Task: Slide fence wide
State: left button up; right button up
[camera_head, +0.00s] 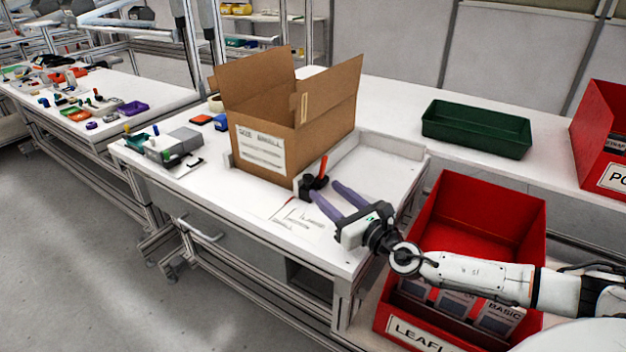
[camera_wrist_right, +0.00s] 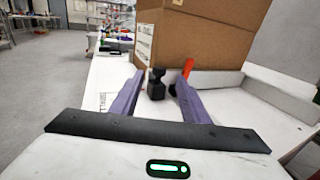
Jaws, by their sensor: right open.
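A black clamp (camera_head: 304,187) with a red-orange lever (camera_head: 323,167) stands at the front corner of an open cardboard box. My right gripper (camera_head: 323,189) has two purple fingers, spread apart and empty, reaching toward the clamp. In the right wrist view the black knob (camera_wrist_right: 156,84) shows between the fingertips and the orange lever (camera_wrist_right: 188,67) stands near the right fingertip. Whether the fingers touch the clamp cannot be told. A low white rail (camera_head: 392,139), seemingly the fence, runs along the back right of the table; it also shows in the right wrist view (camera_wrist_right: 283,96). My left gripper is not in view.
The cardboard box (camera_head: 263,149) stands with flaps up on the white table. A red bin (camera_head: 521,218) with leaflets stands at the right, below my right arm. A green tray (camera_head: 477,130) sits on the back counter. Grey parts (camera_head: 174,147) lie at the table's left.

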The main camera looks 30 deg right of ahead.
aim_at(311, 179)
jog(key=w, duration=0.6)
jog(key=shift+w, duration=0.3)
grip_shut()
